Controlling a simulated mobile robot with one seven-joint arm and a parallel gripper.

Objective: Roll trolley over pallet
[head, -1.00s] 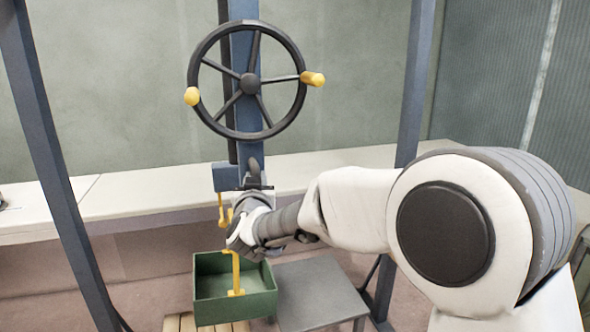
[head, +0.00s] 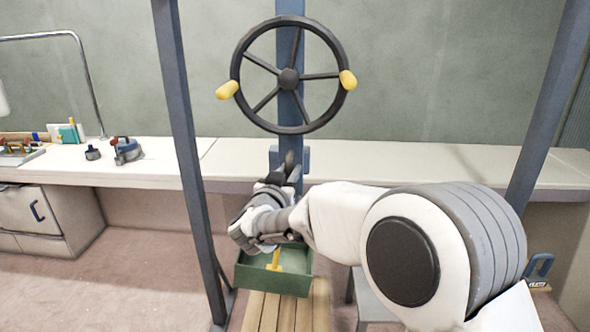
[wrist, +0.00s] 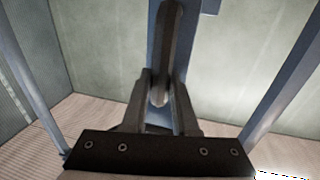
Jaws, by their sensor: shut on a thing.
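The trolley hangs in the blue gantry frame, and its black handwheel (head: 288,76) with two yellow knobs faces me. My gripper (wrist: 160,100) is shut on a dark grey upright bar (wrist: 168,50) below the wheel; in the head view my wrist hides most of this grip. A green crate (head: 272,279) with a yellow hook piece (head: 275,262) in it is below my gripper. The slatted wooden pallet (head: 287,315) shows just under and in front of the crate. The crate looks above the pallet; the gap between them cannot be judged.
The blue gantry posts stand left (head: 185,140) and right (head: 550,90) of the trolley. A long white bench (head: 400,160) runs behind, with tools at its left end. A grey low table (head: 371,300) stands right of the pallet, partly hidden by my arm. The floor at left is clear.

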